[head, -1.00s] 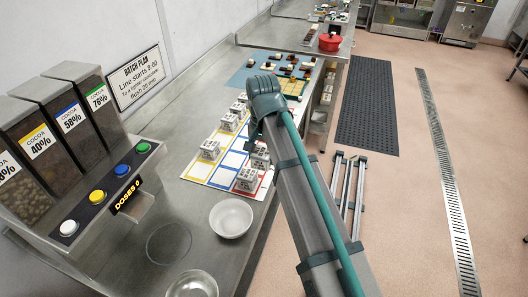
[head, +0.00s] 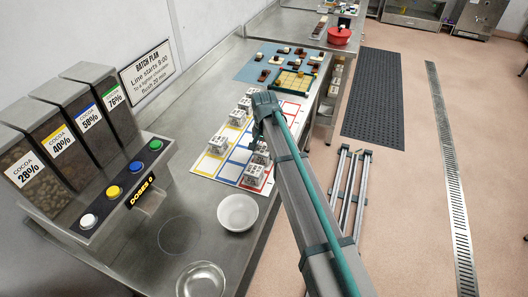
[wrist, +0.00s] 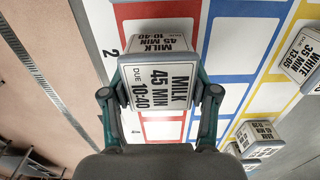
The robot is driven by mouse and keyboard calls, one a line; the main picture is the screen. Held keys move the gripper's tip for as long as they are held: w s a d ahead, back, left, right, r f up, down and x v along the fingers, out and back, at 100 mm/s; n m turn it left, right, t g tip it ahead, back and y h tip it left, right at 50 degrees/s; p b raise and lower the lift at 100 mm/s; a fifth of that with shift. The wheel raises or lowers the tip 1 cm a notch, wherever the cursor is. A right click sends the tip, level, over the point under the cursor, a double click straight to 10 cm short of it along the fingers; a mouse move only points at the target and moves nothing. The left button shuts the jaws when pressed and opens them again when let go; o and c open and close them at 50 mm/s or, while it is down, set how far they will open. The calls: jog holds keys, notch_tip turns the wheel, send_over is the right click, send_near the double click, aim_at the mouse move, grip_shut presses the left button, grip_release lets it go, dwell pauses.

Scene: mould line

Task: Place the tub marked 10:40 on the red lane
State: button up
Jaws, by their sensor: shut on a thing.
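In the wrist view my gripper (wrist: 158,97) is shut on the tub marked 10:40 (wrist: 160,88), a white block labelled MILK 45 MIN. One finger presses each side. A second labelled face of it shows above. It is over the red lane (wrist: 150,130), around the rows numbered 2 to 4; I cannot tell whether it touches the sheet. In the head view my gripper (head: 257,138) is partly hidden by my arm, over the right side of the lane sheet (head: 232,168).
The blue lane (wrist: 228,60) lies beside the red one. A WHITE 13:05 tub (wrist: 302,58) and other tubs (wrist: 262,138) stand on the yellow lane. A bowl (head: 238,212) and the cocoa dispenser (head: 75,130) are nearer. A blue mat (head: 262,55) with chocolates lies beyond.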

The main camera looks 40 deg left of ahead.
aim_at(264, 148)
jog(key=shift+f, duration=0.5)
jog(key=shift+f, duration=0.1)
jog(key=o, duration=1.2)
jog(key=shift+o, duration=0.2)
notch_tip(264, 148, up, 12)
jog(key=b, duration=0.3)
